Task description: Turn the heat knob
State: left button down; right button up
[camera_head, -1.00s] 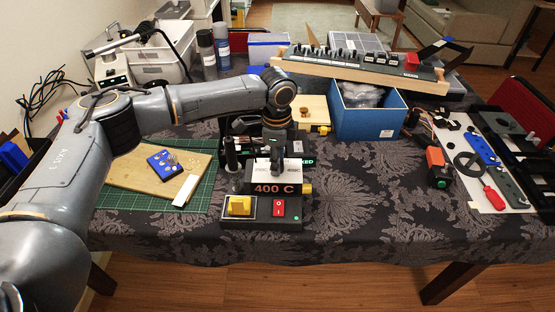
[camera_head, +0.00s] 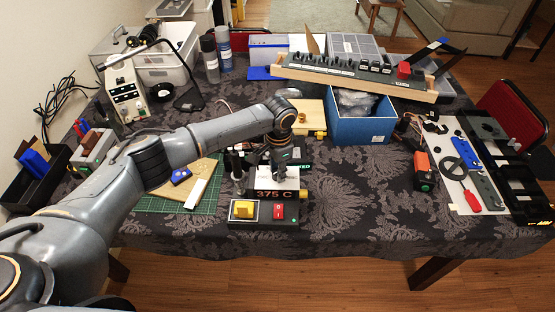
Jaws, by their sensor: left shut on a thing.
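The heat unit (camera_head: 263,213) is a dark box near the table's front edge. Its orange display (camera_head: 273,194) reads 375 C. My left gripper (camera_head: 278,172) reaches down from above onto the white panel behind the display. It is shut on the heat knob there, and its fingers hide the knob. A yellow square control (camera_head: 243,210) and a red switch (camera_head: 279,212) sit on the unit's front part. My right gripper is not in view.
A blue box (camera_head: 362,125) stands behind to the right. A long switch panel (camera_head: 352,71) lies at the back. A green mat (camera_head: 207,200) is at left and a tool board (camera_head: 469,175) at right. The cloth right of the unit is clear.

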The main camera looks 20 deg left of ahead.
pick_arm(q)
jog(key=shift+n+p, duration=1.7)
jog(key=shift+n, duration=0.2)
jog(key=c, duration=1)
grip_release()
jog(key=shift+r, duration=0.1)
notch_tip(320, 180, up, 12)
jog(key=shift+d, duration=0.2)
jog(key=shift+s, duration=0.1)
